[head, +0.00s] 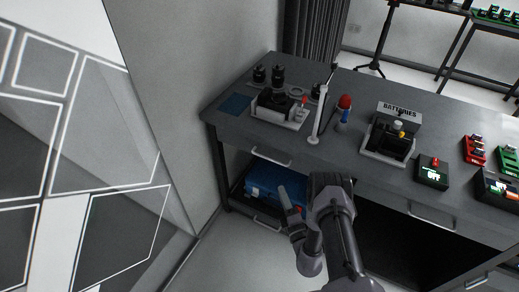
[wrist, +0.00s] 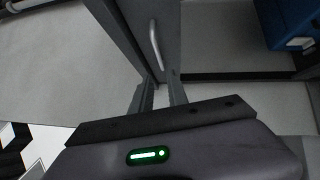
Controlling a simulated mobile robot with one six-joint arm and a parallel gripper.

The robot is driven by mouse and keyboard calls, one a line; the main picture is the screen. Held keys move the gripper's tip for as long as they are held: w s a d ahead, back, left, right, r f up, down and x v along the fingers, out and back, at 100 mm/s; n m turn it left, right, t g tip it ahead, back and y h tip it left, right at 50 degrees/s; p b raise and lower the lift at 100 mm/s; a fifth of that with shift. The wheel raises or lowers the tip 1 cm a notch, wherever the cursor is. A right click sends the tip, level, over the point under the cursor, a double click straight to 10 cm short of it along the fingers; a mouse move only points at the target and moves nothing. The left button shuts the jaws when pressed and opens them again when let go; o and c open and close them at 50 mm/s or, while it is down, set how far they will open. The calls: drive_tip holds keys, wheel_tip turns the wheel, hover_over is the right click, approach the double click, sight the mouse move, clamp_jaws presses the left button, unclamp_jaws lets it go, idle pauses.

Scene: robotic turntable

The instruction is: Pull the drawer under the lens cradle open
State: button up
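The lens cradle appears to be the light tray with a black holder (head: 280,112) at the left end of the desk, with dark upright lenses (head: 278,76) behind it. Below it, the drawer front carries a pale bar handle (head: 271,157), and the drawer looks shut. My gripper (head: 285,193) is in front of the desk, below and right of that handle in the head view. In the wrist view, my gripper (wrist: 161,82) has its fingers apart with nothing clearly between them. A bar handle (wrist: 155,45) on a grey panel lies just beyond the fingertips.
A blue case (head: 270,183) sits in the open space under the drawer; it also shows in the wrist view (wrist: 292,22). A lower handle (head: 266,223) is below it. A white post (head: 318,120) and battery tray (head: 388,138) stand on the desk. A wall is left.

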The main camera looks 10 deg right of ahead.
sight(269, 159)
drive_tip(key=shift+b+x, duration=2.85)
drive_tip(key=shift+x, duration=5.25)
drive_tip(key=shift+r, duration=0.1)
drive_tip(key=shift+c, duration=0.4)
clamp_jaws()
